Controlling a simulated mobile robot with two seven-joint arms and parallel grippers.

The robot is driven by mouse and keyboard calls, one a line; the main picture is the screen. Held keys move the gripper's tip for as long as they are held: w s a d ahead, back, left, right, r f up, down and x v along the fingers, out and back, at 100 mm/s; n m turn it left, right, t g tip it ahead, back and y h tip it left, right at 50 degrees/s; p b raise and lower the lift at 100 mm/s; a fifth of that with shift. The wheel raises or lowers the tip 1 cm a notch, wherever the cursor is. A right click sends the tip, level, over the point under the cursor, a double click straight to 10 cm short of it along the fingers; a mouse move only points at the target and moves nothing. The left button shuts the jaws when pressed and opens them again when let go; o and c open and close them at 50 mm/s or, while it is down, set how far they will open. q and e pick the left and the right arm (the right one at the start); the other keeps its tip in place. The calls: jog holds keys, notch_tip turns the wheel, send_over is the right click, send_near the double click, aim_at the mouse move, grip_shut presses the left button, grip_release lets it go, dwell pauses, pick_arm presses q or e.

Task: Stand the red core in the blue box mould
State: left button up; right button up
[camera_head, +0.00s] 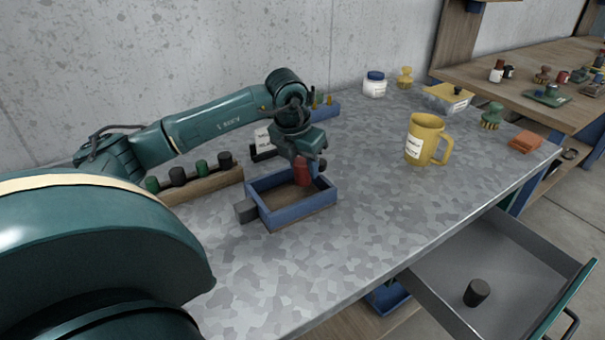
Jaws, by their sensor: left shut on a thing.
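The blue box mould (299,213) is an open rectangular frame on the grey table, left of the middle of the view. My left gripper (303,160) points down over the mould's far right part. It is shut on the red core (302,173), which is upright below the fingers. The core's lower end overlaps the inside of the mould in the picture; I cannot tell whether it touches the floor of the mould. My right gripper does not show.
A wooden rack (202,187) with dark and green plugs stands left of the mould. A yellow mug (426,140) stands to the right. An open drawer (500,265) with a dark cylinder (477,292) juts out at the front right. The table between mould and mug is clear.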

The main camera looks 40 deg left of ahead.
aim_at(303, 176)
pick_arm(q)
jog(key=shift+f, duration=1.55)
jog(key=shift+f, duration=0.1)
jog(key=shift+f, duration=0.15)
jog(key=o, duration=1)
jog(key=shift+r, duration=0.35)
jog(key=v, duration=1.1)
jog(key=shift+r, duration=0.4)
